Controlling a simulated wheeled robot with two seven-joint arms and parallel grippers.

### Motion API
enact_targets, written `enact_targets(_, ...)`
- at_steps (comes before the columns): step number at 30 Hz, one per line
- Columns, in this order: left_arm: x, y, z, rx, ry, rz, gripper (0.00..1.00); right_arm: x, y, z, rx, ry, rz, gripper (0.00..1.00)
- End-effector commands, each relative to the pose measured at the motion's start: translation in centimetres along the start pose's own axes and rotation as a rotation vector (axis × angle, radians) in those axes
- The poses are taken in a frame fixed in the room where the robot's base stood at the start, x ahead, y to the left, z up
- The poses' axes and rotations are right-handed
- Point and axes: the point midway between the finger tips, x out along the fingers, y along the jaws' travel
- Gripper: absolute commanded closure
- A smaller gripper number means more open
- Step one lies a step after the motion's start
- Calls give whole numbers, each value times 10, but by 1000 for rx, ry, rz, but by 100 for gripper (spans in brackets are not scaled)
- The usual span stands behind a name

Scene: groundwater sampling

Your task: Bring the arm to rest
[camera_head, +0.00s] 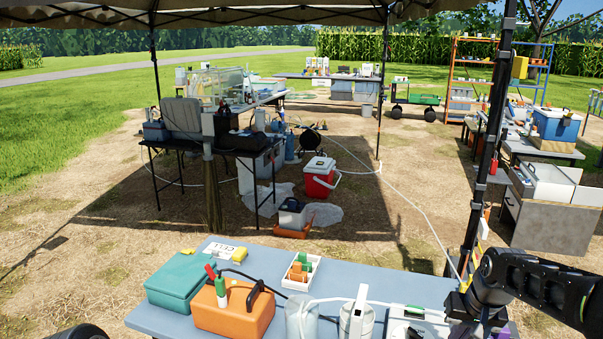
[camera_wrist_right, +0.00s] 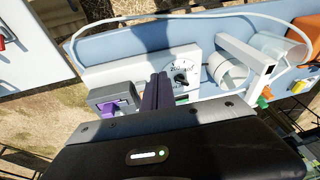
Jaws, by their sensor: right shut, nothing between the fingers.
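My right arm (camera_head: 535,285) comes in from the right edge in the head view, over the right end of the near table (camera_head: 360,277). Its gripper is not clearly seen there. In the right wrist view my right gripper (camera_wrist_right: 157,90) is shut and empty, its dark fingers close together. They are in front of a white device with a round dial (camera_wrist_right: 182,73). A grey and purple block (camera_wrist_right: 115,100) is just left of the fingers; I cannot tell whether they touch anything. My left gripper is not in view.
The near table holds a teal case (camera_head: 180,282), an orange box (camera_head: 233,312), a white tray (camera_head: 301,272) and a clear cylinder (camera_head: 301,320). A tent post (camera_head: 480,180) stands close to my right arm. A pale hose (camera_head: 425,220) runs from the ground to the table.

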Motion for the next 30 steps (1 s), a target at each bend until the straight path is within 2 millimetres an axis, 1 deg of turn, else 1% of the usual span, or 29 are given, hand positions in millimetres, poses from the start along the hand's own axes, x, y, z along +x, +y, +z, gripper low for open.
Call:
enact_targets(3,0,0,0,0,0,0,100,28,-21,0,-25,50,-45,100)
enact_targets(5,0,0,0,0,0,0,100,46,-34,3,-38,72,-71,100)
enact_targets(8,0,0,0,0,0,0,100,85,-61,20,-58,99,-120,100)
enact_targets(10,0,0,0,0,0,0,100,117,-82,40,-70,111,-157,100)
enact_targets(11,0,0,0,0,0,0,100,133,-92,54,-73,111,-174,100)
enact_targets(12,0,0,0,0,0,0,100,154,-105,75,-76,108,-195,100)
enact_targets(14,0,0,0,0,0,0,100,182,-122,112,-77,97,-222,100)
enact_targets(15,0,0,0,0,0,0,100,199,-132,140,-75,83,-237,100)
enact_targets(17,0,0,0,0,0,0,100,219,-143,183,-72,56,-253,100)
enact_targets(18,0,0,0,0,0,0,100,230,-148,214,-69,28,-260,100)
enact_targets(20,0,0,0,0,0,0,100,240,-154,259,-65,-18,-267,100)
enact_targets(21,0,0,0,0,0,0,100,245,-157,287,-63,-53,-269,100)
enact_targets(24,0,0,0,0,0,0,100,249,-159,345,-64,-147,-271,100)
enact_targets(27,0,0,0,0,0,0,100,248,-160,384,-72,-227,-273,100)
enact_targets(30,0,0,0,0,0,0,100,250,-162,405,-78,-270,-276,100)
